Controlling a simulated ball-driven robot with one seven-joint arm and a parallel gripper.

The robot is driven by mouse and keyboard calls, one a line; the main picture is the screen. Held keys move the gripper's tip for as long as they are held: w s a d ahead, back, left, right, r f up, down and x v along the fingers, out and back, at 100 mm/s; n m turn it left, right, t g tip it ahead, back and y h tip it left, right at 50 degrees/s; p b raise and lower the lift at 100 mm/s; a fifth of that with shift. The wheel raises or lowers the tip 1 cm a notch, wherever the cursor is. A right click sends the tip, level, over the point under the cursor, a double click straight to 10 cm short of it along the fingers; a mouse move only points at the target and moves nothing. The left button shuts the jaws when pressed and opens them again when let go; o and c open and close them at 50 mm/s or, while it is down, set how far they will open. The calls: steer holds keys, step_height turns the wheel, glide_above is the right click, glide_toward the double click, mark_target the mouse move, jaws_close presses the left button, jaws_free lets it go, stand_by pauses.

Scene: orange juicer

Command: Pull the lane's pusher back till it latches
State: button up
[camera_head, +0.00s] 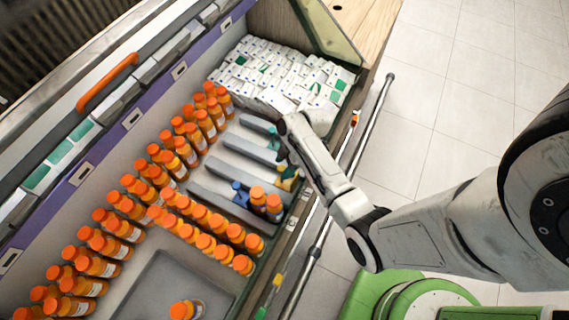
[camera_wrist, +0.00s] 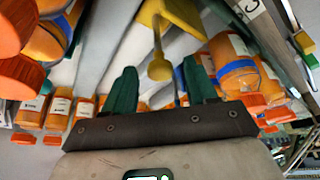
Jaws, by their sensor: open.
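A yellow pusher with a rounded knob (camera_wrist: 160,68) hangs into the wrist view from the top. My gripper (camera_wrist: 158,72) is open, with one green finger on each side of that knob. I see a gap on both sides, so the jaws are not shut on it. In the head view a small yellow part (camera_head: 288,184) shows beside my gripper (camera_head: 283,158), at the front end of the empty grey lanes. The yellow part is partly hidden by my arm there. A blue part (camera_head: 240,191) stands in a lane behind two orange-capped bottles (camera_head: 266,203).
Rows of orange juice bottles (camera_head: 130,205) fill the left lanes. White cartons (camera_head: 262,72) are packed at the back. Bottles (camera_wrist: 235,70) stand close to the right finger in the wrist view. A metal rail (camera_head: 322,236) runs along the front edge. Tiled floor (camera_head: 455,65) is clear.

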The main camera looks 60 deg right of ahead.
jaws_close()
stand_by(0.3)
steer(key=shift+w, duration=0.1)
